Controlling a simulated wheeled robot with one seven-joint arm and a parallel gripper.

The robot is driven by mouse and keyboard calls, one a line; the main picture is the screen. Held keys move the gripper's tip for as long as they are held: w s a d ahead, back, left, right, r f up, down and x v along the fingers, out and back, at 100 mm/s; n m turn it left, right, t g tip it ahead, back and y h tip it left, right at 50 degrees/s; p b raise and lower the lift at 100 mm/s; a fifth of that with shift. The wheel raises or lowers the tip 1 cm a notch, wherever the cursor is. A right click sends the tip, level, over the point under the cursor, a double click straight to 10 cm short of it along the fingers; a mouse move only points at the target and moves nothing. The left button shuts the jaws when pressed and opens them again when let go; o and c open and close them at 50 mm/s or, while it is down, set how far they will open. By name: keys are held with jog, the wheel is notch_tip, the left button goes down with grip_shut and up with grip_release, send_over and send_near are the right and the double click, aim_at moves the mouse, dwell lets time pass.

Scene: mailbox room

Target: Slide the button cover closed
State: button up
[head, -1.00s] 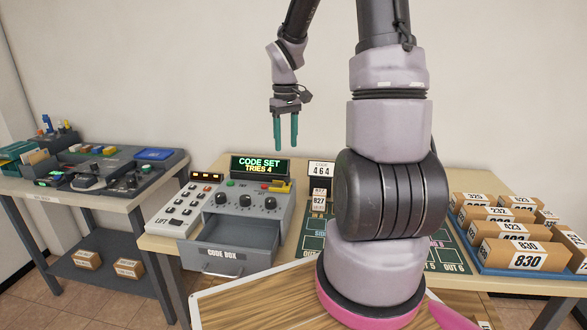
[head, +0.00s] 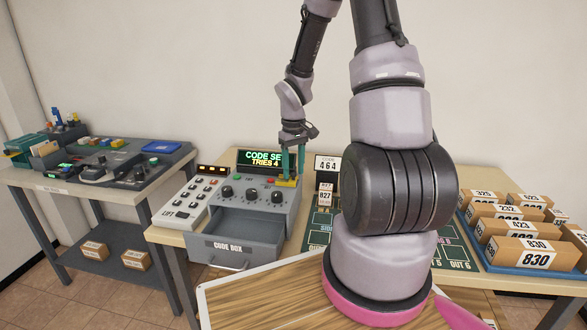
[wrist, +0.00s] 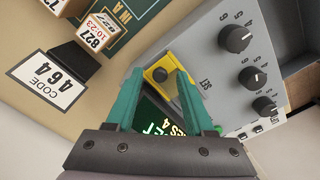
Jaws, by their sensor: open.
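The yellow button cover (head: 288,183) sits at the back right of the grey code box (head: 228,210), beside the green-lettered display (head: 259,161). In the wrist view the yellow cover (wrist: 169,61) lies between and beyond my fingertips, with a small dark round part showing at it. I cannot tell how far along its slide it stands. My gripper (head: 293,174) is open, with teal fingers pointing down just over the cover. In the wrist view my gripper (wrist: 159,76) has one finger on each side of the cover. Contact cannot be told.
Dark knobs (wrist: 235,39) line the box top beside the cover. The drawer (head: 235,240) below stands open. A 464 code card (head: 327,163) and an 827 box (head: 325,195) stand close right of my gripper. A keypad (head: 190,203) is at left, a parcel tray (head: 530,263) far right.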

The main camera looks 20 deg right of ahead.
grip_shut()
dwell(1.4)
